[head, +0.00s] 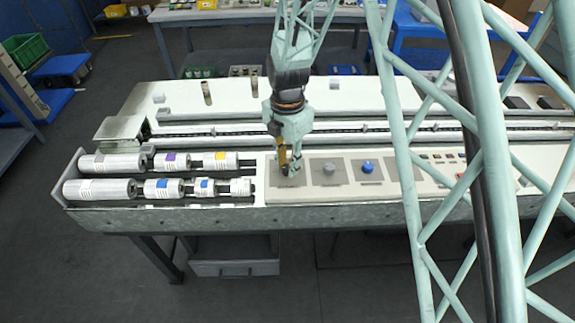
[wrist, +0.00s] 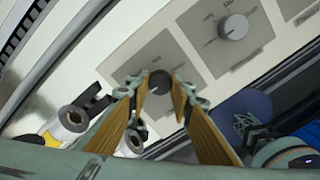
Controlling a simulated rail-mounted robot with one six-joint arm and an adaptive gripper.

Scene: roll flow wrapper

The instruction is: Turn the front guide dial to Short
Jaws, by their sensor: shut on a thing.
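My gripper (head: 287,170) is over the leftmost grey square plate (head: 300,181) on the machine's front panel. In the wrist view my gripper (wrist: 161,84) has its two tan fingers on either side of a dark round dial (wrist: 160,80), shut on it. The plate (wrist: 150,55) around that dial has small printed marks, too small to read. The fingers hide part of the dial, and its pointer setting cannot be told. I cannot read which dial is labelled front guide.
A grey dial (head: 328,169) and a blue knob (head: 367,167) sit on plates to the right. The grey dial also shows in the wrist view (wrist: 235,26). Labelled rolls (head: 112,163) lie in the tray to the left. Several small buttons (head: 445,158) are farther right.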

